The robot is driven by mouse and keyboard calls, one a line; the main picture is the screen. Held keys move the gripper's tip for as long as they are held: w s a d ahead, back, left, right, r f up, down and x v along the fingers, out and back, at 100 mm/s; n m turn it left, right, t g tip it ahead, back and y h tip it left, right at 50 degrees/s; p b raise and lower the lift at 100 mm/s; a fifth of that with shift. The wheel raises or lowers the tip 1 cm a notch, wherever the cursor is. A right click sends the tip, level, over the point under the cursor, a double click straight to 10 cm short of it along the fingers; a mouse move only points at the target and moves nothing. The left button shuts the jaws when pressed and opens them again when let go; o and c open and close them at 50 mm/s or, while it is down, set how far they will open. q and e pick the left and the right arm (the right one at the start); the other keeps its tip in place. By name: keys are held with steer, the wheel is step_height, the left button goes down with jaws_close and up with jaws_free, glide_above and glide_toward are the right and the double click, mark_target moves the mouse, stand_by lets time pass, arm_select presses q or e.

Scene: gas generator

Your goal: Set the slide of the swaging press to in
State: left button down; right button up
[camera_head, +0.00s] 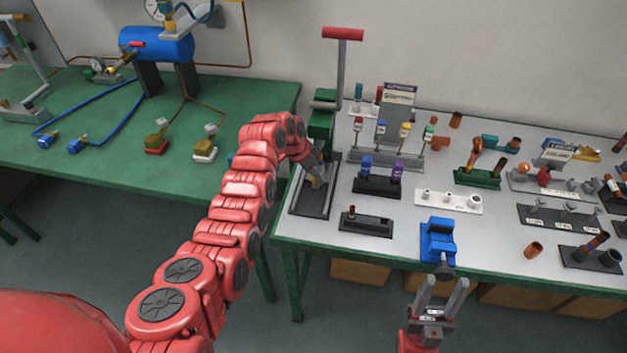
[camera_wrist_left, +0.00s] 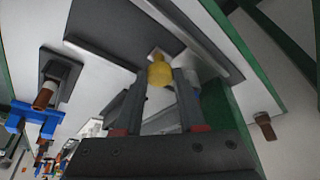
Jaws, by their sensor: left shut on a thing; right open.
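The swaging press (camera_head: 321,125) stands at the left end of the grey table, with a green body and an upright lever with a red handle (camera_head: 343,33). Its dark base plate (camera_head: 309,204) runs toward the table's front edge. My left gripper (camera_head: 317,178) is over this base, shut on the yellow knob of the slide. The left wrist view shows the yellow knob (camera_wrist_left: 159,74) between the fingertips (camera_wrist_left: 161,77). My arm and fingers partly hide the slide, and I cannot tell its exact position. My right gripper (camera_head: 443,283) is open and empty in front of the table edge.
A blue vise (camera_head: 437,241) sits at the table's front edge, close beyond my right gripper. Right of the press are a small block with a brown peg (camera_head: 366,222) and a rack with blue and purple pieces (camera_head: 377,185). A green table (camera_head: 90,170) adjoins at left.

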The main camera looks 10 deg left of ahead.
arm_select(q)
steer(key=shift+w+a+r, duration=0.1)
steer(key=shift+w+r, duration=0.05)
steer(key=shift+w, duration=0.05)
steer(key=c, duration=0.5)
jaws_free()
steer(key=p+v, duration=0.3)
steer(key=v, duration=1.4)
steer(key=shift+s+a, duration=0.1)
steer(key=shift+s, duration=0.1)
